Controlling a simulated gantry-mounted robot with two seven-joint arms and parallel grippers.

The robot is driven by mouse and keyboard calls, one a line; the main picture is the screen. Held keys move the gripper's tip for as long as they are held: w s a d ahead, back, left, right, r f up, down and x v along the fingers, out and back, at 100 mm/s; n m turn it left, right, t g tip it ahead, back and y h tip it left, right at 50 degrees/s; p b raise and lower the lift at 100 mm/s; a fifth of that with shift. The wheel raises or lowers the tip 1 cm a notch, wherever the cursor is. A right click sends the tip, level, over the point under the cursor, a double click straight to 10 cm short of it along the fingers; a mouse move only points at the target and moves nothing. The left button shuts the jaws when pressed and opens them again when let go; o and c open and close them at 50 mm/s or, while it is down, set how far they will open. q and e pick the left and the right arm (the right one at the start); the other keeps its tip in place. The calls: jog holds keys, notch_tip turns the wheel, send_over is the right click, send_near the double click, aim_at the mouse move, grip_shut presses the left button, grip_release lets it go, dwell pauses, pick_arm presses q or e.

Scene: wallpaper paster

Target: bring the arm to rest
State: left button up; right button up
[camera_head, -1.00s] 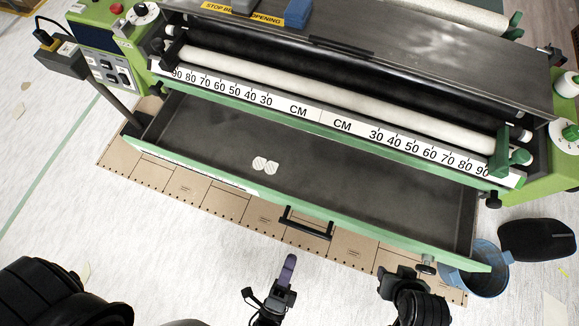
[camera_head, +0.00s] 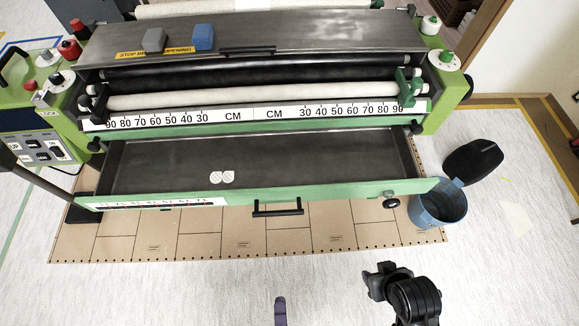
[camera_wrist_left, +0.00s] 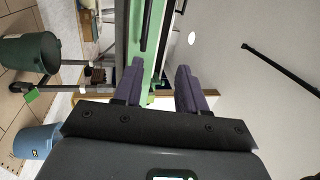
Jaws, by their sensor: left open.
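My left gripper (camera_head: 280,311) shows as a purple finger at the bottom edge of the head view, below and apart from the drawer handle. In the left wrist view its two purple fingers (camera_wrist_left: 159,82) are spread, with nothing held between them. The wallpaper paster (camera_head: 255,100) stands ahead, and its drawer (camera_head: 290,165) is pulled out. Two small white round pieces (camera_head: 222,177) lie in the drawer. A black part of my right arm (camera_head: 405,295) shows at the lower right; no right fingertips can be made out.
The drawer's black handle (camera_head: 277,208) sticks out towards me. A blue bin (camera_head: 438,207) with a black lid (camera_head: 473,160) beside it stands right of the drawer. A brown board (camera_head: 245,245) lies on the floor under the machine. The floor in front is clear.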

pick_arm(q)
jog(key=w+a+r+n+g, duration=0.3)
jog(key=w+a+r+n, duration=0.15)
jog(key=w+a, duration=0.55)
jog(key=w+a+r+n+g, duration=0.3)
jog(key=w+a+n, duration=0.2)
jog(key=w+a, duration=0.5)
jog(key=s+n+g+h+p, duration=0.1)
jog(key=s+n+g+h, duration=0.1)
jog(key=s+n+g, duration=0.7)
jog(key=s+r+m+g+p, duration=0.2)
jog(key=s+r+m+p, duration=0.1)
jog(key=r+p, duration=3.2)
pick_arm(e)
notch_tip(320, 180, up, 36)
pick_arm(q)
notch_tip(320, 180, down, 50)
jog(key=b, duration=5.1)
jog(key=shift+d+f, duration=0.2)
jog(key=shift+d, duration=0.1)
pick_arm(e)
notch_tip(320, 180, down, 51)
